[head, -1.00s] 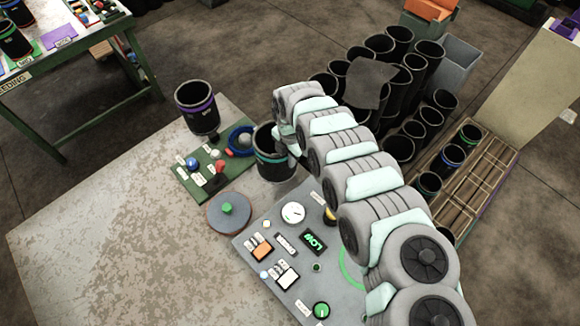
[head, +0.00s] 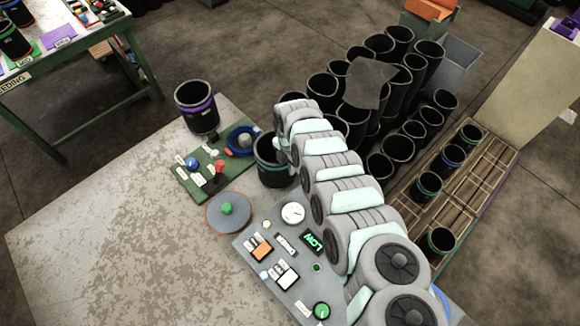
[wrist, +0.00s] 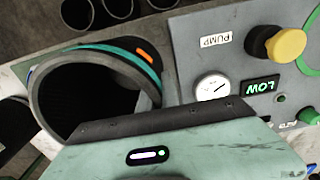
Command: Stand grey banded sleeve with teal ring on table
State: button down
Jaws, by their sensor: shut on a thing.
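The grey banded sleeve with the teal ring (head: 268,174) is upright or nearly so, behind the round grey disc. In the wrist view the same sleeve (wrist: 92,92) shows its dark open mouth, its grey rim and the teal ring with an orange mark. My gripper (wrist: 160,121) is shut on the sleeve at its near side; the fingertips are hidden. In the head view my arm covers the sleeve's right side. I cannot tell whether its base touches the table (head: 130,230).
A green switch board (head: 182,182), the disc (head: 229,211) and the grey pump panel (head: 264,225) lie close by. A purple-ringed sleeve (head: 197,108) stands at the table's back corner. Several black sleeves (head: 398,148) crowd behind my arm. The table's left and front are clear.

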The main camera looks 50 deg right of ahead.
jog(key=c, duration=1.6)
grip_release()
jog(key=shift+f, duration=0.1)
jog(key=shift+o, duration=0.2)
notch_tip(320, 180, up, 12)
jog(key=shift+r+p, duration=0.15)
jog(key=shift+p, duration=0.15)
jog(key=shift+w, duration=0.1)
